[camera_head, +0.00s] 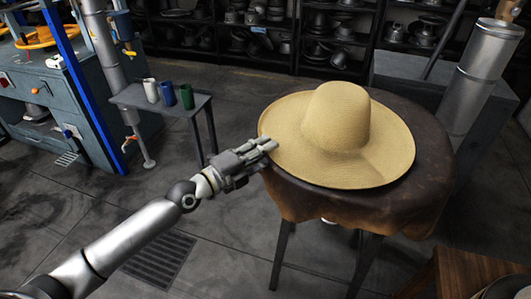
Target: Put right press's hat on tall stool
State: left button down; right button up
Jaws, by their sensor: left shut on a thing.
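A wide-brimmed straw hat (338,133) sits crown up on the tall stool (372,203), which has a dark leather-like cover draped over its edge. The brim covers most of the stool top and reaches its left edge. My left gripper (268,145) comes in from the left and is shut on the hat's brim at its left edge. The fingertips are small, so the exact grip is partly hidden. My right gripper is not in the picture. A blue-framed press (75,75) stands at the upper left.
A small grey table (165,103) with white, blue and green cups stands behind my left arm. Dark shelves (240,40) with hat forms line the back. A metal cylinder (482,75) stands behind the stool at right. A wooden surface (470,272) is at lower right. Floor at left is clear.

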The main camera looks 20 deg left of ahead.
pick_arm(q)
jog(key=shift+s, duration=0.25)
jog(key=c, duration=1.2)
grip_release()
jog(key=shift+w, duration=0.1)
